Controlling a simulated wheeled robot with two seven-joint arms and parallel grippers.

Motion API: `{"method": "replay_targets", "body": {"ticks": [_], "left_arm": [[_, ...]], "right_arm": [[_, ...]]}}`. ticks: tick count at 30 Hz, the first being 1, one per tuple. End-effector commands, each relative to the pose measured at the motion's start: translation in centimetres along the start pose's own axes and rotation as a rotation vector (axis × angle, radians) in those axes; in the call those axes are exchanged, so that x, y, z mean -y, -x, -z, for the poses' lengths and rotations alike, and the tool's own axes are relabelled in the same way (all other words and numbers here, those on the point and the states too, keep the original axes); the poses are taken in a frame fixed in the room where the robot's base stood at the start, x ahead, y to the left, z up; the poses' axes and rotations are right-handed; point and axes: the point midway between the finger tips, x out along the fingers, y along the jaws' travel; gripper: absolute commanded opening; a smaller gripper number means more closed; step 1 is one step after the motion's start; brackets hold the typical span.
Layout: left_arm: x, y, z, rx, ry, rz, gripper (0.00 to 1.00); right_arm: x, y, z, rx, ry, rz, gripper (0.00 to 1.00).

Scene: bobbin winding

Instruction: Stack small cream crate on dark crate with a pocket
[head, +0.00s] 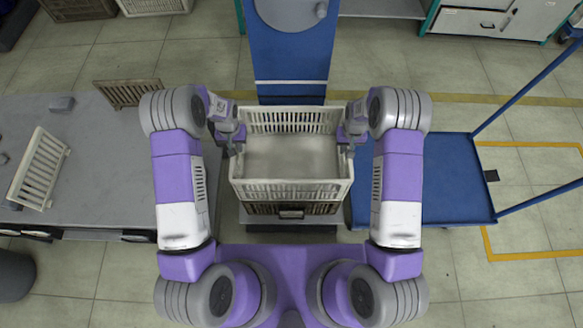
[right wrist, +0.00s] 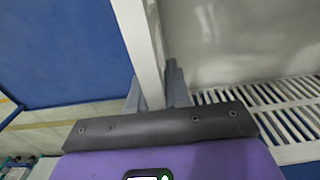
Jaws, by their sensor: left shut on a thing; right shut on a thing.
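The small cream crate (head: 291,190) is upright and level in front of my body in the head view, with an empty-looking inside. My left gripper (head: 238,138) is shut on its left wall and my right gripper (head: 345,137) on its right wall. In the right wrist view, the fingers (right wrist: 160,92) stand on both sides of the cream crate's wall (right wrist: 145,45). The dark crate (head: 262,209) with a pocket (head: 291,213) on its near side is directly below the cream crate, mostly hidden by it. I cannot tell whether the two crates touch.
A blue cart (head: 440,175) stands close on the right. A blue panel (head: 290,50) rises behind the crates. Open floor lies at the lower right.

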Motion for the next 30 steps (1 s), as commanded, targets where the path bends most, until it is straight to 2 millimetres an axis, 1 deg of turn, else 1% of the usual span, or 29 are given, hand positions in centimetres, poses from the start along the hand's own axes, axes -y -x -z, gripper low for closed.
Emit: {"method": "replay_targets", "body": {"ticks": [13,14,18,26,28,30], "left_arm": [[0.0,-0.2,0.1,-0.002,0.000,0.000,0.00],[0.0,-0.3,0.0,0.000,0.000,0.000,0.22],[0.0,-0.3,0.0,0.000,0.000,0.000,0.43],[0.0,-0.3,0.0,0.000,0.000,0.000,0.43],[0.0,0.1,0.0,-0.001,0.000,0.000,0.43],[0.0,0.8,0.1,-0.003,0.000,0.000,0.43]], "right_arm": [[0.0,-0.2,0.1,-0.002,0.000,0.000,0.00],[0.0,-0.3,0.0,0.000,0.000,0.000,0.22],[0.0,-0.3,0.0,0.000,0.000,0.000,0.43],[0.0,-0.3,0.0,0.000,0.000,0.000,0.43],[0.0,-0.2,0.0,0.000,0.000,0.000,0.43],[0.0,0.0,0.0,0.000,0.000,0.000,0.43]]}}
